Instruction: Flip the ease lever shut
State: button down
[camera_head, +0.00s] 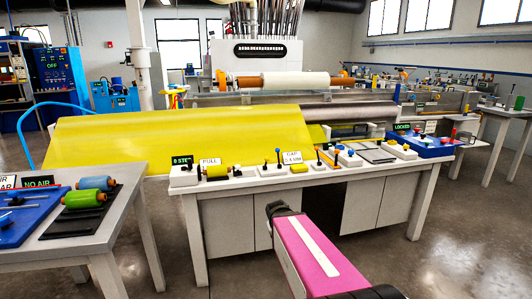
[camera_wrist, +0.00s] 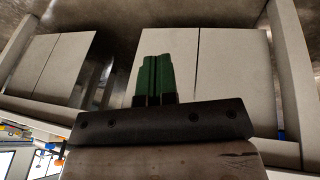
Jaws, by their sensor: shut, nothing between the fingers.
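A workbench (camera_head: 224,184) stands ahead with several small levers on its top. My pink arm is in front of the bench.
A side table (camera_head: 125,190) with a blue tray (camera_head: 25,215) and spools is at the left. A blue LOCKED unit (camera_head: 428,148) sits at the bench's right. Floor is clear at right.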

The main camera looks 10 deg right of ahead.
jog(key=w+d+r+n+t+h, duration=0.1)
jog(key=w+d+r+t+h, duration=0.1)
jog(key=w+d+r+t, duration=0.45)
jog(key=n+t+y, duration=0.7)
jog(key=n+y, duration=0.1)
jog(key=n, duration=1.1)
send_near(279, 151)
jog(key=shift+g, duration=0.25)
jog(key=x, duration=0.7)
jog(key=shift+w+a+r, duration=0.1)
jog(key=shift+w+r, duration=0.1)
jog(key=shift+w, duration=0.1)
